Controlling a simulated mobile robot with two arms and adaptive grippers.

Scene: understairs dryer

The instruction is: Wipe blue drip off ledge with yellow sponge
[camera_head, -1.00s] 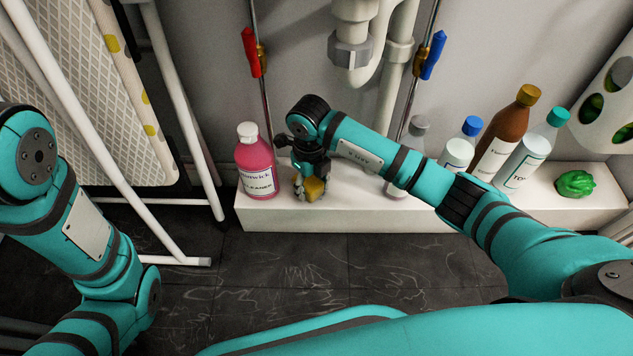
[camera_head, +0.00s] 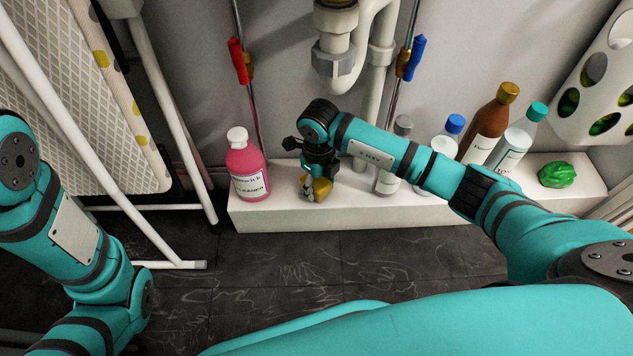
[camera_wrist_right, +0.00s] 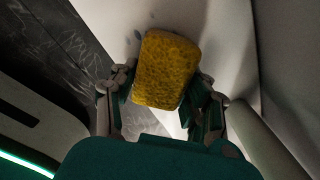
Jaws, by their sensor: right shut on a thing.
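The yellow sponge (camera_head: 321,187) is held in my right gripper (camera_head: 315,189), at the white ledge (camera_head: 290,217) to the right of the pink cleaner bottle. In the right wrist view the sponge (camera_wrist_right: 165,70) sits between the two fingers of the right gripper (camera_wrist_right: 160,97), over the white ledge (camera_wrist_right: 195,18). I cannot tell whether the sponge touches the ledge. Small bluish specks (camera_wrist_right: 137,35) show faintly on the ledge beside the sponge; the sponge may hide more of the drip. My left arm is at the left, but its gripper is out of view.
The pink bottle (camera_head: 247,172) stands left of my right gripper. Several bottles, including a brown one (camera_head: 490,125), and a green crumpled object (camera_head: 556,174) stand on the ledge to the right. Pipes (camera_head: 380,60) rise behind. A drying rack (camera_head: 165,95) stands left. Dark floor (camera_head: 300,270) is clear in front.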

